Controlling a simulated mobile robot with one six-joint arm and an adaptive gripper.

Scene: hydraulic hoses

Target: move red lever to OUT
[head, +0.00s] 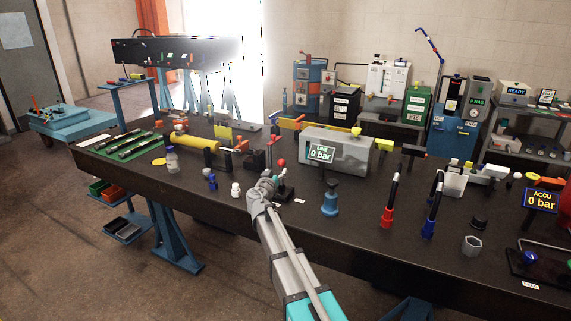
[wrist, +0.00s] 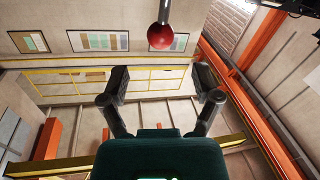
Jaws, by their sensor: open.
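The red lever (head: 281,163) has a red ball knob on a thin stem and stands on the dark bench, just right of my gripper (head: 271,178) in the head view. In the wrist view the red knob (wrist: 161,37) and a short grey stem show at top centre. There my gripper (wrist: 162,83) is open and empty, its two dark fingers spread wide below the knob, to its left and right. The knob is apart from both fingers in the picture. The lever's base is partly hidden by my gripper in the head view, and I cannot read any OUT mark.
A grey box with a LEAK 0 bar display (head: 320,153) stands right of the lever. A blue bell-shaped part (head: 330,198) and a small white part (head: 235,190) stand nearby. A yellow cylinder (head: 194,143) lies to the left. The front bench edge is mostly clear.

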